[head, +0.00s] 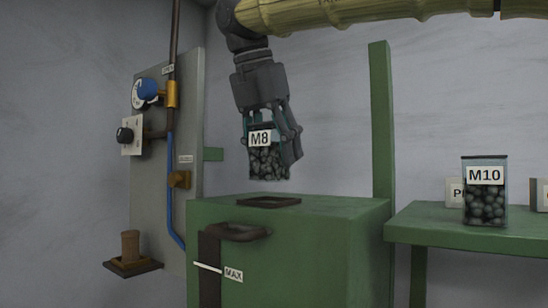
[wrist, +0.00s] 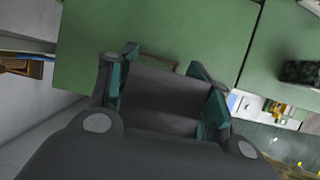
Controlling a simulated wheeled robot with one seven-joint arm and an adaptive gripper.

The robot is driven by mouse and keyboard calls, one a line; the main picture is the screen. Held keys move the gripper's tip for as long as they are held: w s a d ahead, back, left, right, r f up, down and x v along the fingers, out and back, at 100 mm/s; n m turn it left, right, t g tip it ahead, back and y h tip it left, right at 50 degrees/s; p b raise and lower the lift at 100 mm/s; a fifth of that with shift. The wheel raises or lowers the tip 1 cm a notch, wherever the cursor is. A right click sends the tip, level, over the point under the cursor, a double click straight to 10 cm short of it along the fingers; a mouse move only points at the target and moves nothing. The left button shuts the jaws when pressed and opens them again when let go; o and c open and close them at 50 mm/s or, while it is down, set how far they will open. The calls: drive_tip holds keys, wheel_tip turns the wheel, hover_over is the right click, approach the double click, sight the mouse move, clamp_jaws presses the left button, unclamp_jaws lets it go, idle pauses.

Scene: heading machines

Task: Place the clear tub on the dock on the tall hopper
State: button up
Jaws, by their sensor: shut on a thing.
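A clear tub labelled M8 (head: 268,162), filled with dark rounded pieces, hangs upright in my gripper (head: 270,130) in the head view. My gripper is shut on its upper part and holds it above the green hopper (head: 300,240). A dark square dock frame (head: 268,201) lies on the hopper's top, below the tub with a clear gap. In the wrist view my gripper's fingers (wrist: 165,95) show over the green top; the tub cannot be made out there.
A second clear tub labelled M10 (head: 485,195) stands on a green side table (head: 440,222) at the right. A green post (head: 381,120) rises behind the hopper. A grey panel (head: 150,200) with a blue valve, knob and pipes is at the left. A handle (head: 238,232) juts from the hopper's front.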

sight(274, 169)
drive_tip(key=shift+w, duration=0.45)
drive_tip(key=shift+c, duration=0.2)
drive_tip(key=shift+s+f+p, duration=0.15)
drive_tip(key=shift+f+p, duration=0.15)
drive_tip(key=shift+p, duration=0.05)
drive_tip(key=shift+o, duration=0.2)
drive_tip(key=shift+f+p, duration=0.6)
drive_tip(key=shift+f, duration=0.8)
drive_tip(key=shift+s+f, duration=0.1)
drive_tip(key=shift+f, duration=0.05)
drive_tip(key=o, duration=1.3)
drive_tip(key=b+v, duration=0.4)
drive_tip(key=v, duration=0.8)
